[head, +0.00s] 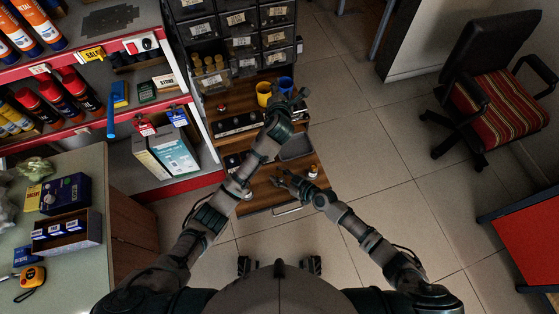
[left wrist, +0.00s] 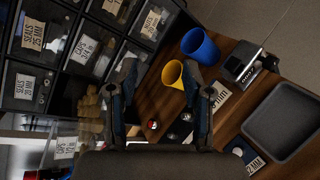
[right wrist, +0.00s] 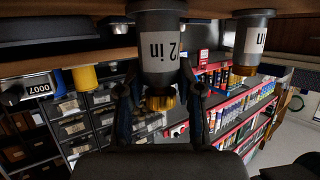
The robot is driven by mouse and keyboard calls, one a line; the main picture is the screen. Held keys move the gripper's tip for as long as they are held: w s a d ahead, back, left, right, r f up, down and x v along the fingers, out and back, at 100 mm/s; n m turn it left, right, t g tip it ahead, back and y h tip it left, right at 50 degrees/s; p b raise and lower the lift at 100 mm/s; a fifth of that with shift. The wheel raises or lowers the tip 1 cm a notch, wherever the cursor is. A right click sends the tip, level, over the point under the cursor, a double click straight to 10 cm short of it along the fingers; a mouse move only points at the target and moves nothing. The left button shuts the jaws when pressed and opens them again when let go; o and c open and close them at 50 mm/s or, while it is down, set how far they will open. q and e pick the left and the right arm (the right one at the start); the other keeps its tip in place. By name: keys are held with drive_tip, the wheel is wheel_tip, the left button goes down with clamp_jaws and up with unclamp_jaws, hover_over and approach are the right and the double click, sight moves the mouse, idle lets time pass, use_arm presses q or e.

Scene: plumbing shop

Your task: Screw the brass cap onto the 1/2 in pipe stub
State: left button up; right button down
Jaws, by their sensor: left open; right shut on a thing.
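In the right wrist view a dark grey pipe stub (right wrist: 159,45) carries a white label, partly readable as "2 in", upside down in the picture. The brass cap (right wrist: 160,99) is at the stub's end, between the fingers of my right gripper (right wrist: 160,85), which is shut on it. I cannot tell how far it is threaded. In the head view my right gripper (head: 284,181) is low over the wooden bench, where the cap is too small to make out. My left gripper (head: 291,97) is open by the cups; its fingers (left wrist: 162,75) hold nothing in the left wrist view.
A second labelled stub (right wrist: 251,42) stands to the right in the right wrist view. A yellow cup (left wrist: 174,74) and blue cup (left wrist: 200,46) are just beyond my left fingers. A grey tray (left wrist: 286,120) lies on the bench (head: 262,193). Drawer cabinets (head: 241,42) stand behind.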

use_arm(q)
drive_tip(key=s+f+n+g, duration=0.2)
drive_tip(key=s+f+g, duration=0.55)
drive_tip(key=f, duration=0.25)
use_arm(e)
drive_tip(key=shift+r, duration=0.1)
use_arm(q)
drive_tip(key=m+g, duration=0.1)
drive_tip(key=g, duration=0.6)
hover_over(279, 173)
wheel_tip(279, 173, down, 4)
drive_tip(key=shift+s+d+r+y, duration=0.1)
drive_tip(key=shift+r+y, duration=0.15)
drive_tip(key=shift+y, duration=0.15)
drive_tip(key=shift+f, duration=4)
clamp_jaws()
drive_tip(key=shift+o, duration=0.5)
unclamp_jaws()
